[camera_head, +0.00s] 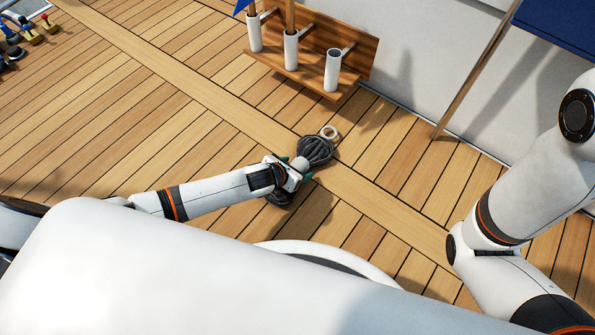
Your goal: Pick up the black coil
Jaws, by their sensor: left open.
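The black coil (316,149) lies on the wooden deck in the middle of the view, with a pale ring (329,132) at its far end. Its near part (279,198) shows below my gripper, and its middle is hidden behind the gripper. My left gripper (304,170) is open and is right over the coil's middle. I cannot tell whether its fingers touch the coil. My right arm shows at the right edge, but its gripper is out of the picture.
A wooden rack (345,65) with white tubes is on the wall at the back. A blue flag (562,24) on a wooden pole (470,87) leans at the right. Small coloured winch-like items (32,30) stand at the far left. The deck (110,110) at the left is clear.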

